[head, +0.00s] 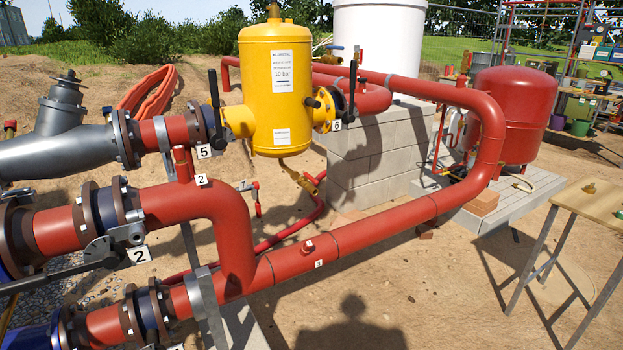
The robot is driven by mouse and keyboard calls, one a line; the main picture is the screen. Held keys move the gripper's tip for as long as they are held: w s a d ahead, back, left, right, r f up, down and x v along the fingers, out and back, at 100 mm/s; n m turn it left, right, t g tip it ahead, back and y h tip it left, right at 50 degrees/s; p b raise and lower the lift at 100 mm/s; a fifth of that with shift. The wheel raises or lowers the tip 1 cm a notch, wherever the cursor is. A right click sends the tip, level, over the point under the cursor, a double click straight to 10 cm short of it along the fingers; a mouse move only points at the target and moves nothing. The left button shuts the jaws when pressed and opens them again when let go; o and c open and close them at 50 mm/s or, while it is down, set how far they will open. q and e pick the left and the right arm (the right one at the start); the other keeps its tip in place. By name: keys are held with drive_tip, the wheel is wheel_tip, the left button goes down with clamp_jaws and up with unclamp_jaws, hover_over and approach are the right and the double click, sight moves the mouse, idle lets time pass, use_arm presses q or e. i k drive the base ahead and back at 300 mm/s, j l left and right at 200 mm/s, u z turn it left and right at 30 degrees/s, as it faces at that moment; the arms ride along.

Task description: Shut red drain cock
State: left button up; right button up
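A small fitting with a red handle (257,198) hangs beside the upright red pipe, below the yellow vessel (278,85). It looks like a drain cock, with the red part pointing roughly down; I cannot tell whether it is open or shut. A brass valve (285,166) sits under the yellow vessel. Another brass fitting (314,180) is to its right, near a thin red hose (318,212). Neither of my grippers shows in the head view.
Large red pipes (345,238) run across the front, with black valve levers (215,98) and numbered tags. A block plinth (368,165) and red tank (512,112) stand behind. A wooden table (590,198) is at the right. Sandy ground (430,290) in front is clear.

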sight(306, 177)
drive_tip(key=u, duration=0.9)
drive_tip(key=i+l+u, duration=0.1)
drive_tip(key=l+u, duration=0.8)
drive_tip(key=l, duration=0.15)
drive_tip(key=l+u, duration=0.45)
drive_tip(key=k+l, duration=0.05)
drive_tip(key=l, duration=0.05)
